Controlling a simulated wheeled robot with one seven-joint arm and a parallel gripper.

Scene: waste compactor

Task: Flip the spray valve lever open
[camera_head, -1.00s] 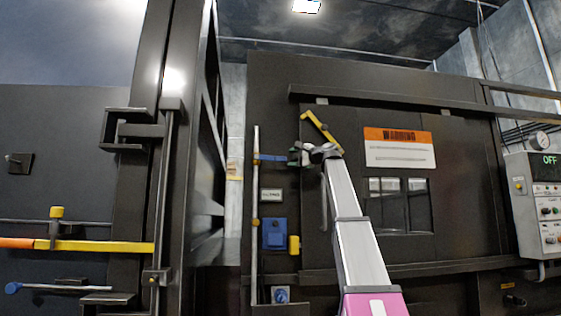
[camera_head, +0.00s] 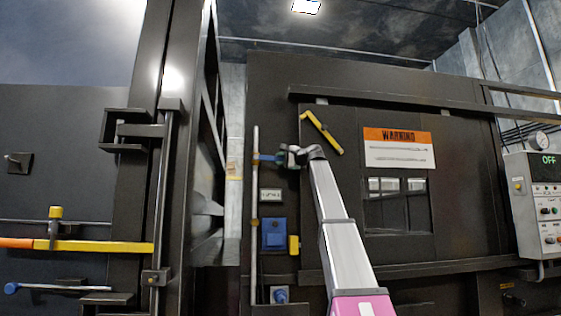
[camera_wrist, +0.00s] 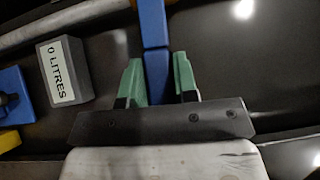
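The spray valve lever, a blue bar (camera_head: 268,158), sticks out to the right from a thin upright pipe at the left of the dark panel. My gripper (camera_head: 287,156) is at the lever's right end. The lever's end near the palm is partly hidden.
Below the lever are a small label plate (camera_head: 270,195), a blue box (camera_head: 274,235) and a yellow block (camera_head: 294,245). A yellow-and-black handle (camera_head: 322,133) is above right. A warning sign (camera_head: 398,148) and window (camera_head: 397,205) lie farther right.

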